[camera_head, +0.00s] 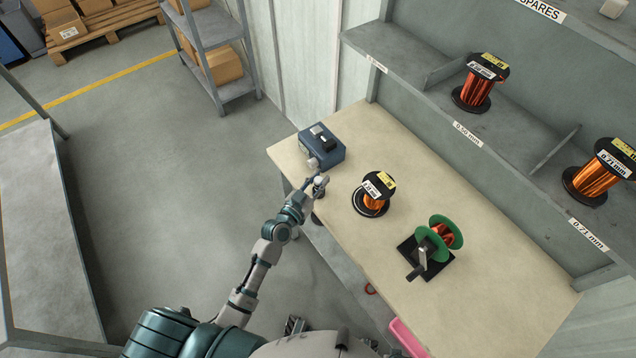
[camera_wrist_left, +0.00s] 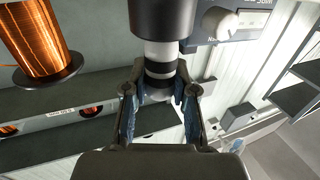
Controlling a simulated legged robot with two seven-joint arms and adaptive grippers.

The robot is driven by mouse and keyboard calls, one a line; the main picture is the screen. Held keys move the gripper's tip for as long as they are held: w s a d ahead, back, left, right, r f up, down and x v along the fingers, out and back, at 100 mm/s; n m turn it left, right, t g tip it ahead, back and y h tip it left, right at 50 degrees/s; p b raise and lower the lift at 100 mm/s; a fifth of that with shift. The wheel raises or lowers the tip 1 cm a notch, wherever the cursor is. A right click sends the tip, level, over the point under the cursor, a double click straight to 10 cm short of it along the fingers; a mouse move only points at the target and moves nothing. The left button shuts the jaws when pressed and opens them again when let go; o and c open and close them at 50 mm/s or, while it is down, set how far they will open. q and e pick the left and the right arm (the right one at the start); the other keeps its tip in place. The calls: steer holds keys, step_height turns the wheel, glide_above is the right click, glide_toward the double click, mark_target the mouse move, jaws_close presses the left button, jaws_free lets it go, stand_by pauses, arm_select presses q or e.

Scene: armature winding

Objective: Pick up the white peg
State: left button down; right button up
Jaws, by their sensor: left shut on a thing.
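The white peg (camera_head: 320,182) shows as a small pale piece at the tip of my left gripper (camera_head: 317,187), near the table's left front edge. In the left wrist view, a white piece with dark bands (camera_wrist_left: 160,50) stands between the two fingers of my left gripper (camera_wrist_left: 160,103). The fingers are shut on the peg, and its lower end is partly hidden between them. A wide black cylinder (camera_wrist_left: 160,16) adjoins the piece at the top of that view. I cannot tell whether the peg is clear of the table. My right gripper is not in view.
A blue-grey box with a knob (camera_head: 322,150) stands just behind the left gripper. A copper wire spool (camera_head: 374,193) and a green-flanged winder on a black base (camera_head: 432,262) stand to its right. More spools (camera_head: 480,82) sit on the shelf. The right table end (camera_head: 500,300) is clear.

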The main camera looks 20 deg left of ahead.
arm_select(q)
steer(key=shift+d+r, duration=0.15)
steer(key=shift+r, duration=0.75)
steer(key=r+v, duration=0.1)
steer(key=v, duration=1.5)
steer(key=shift+a+r, duration=0.15)
steer(key=shift+a, duration=0.15)
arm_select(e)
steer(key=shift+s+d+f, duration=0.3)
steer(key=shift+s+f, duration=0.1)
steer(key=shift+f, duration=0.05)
arm_select(q)
steer(key=shift+w, duration=0.1)
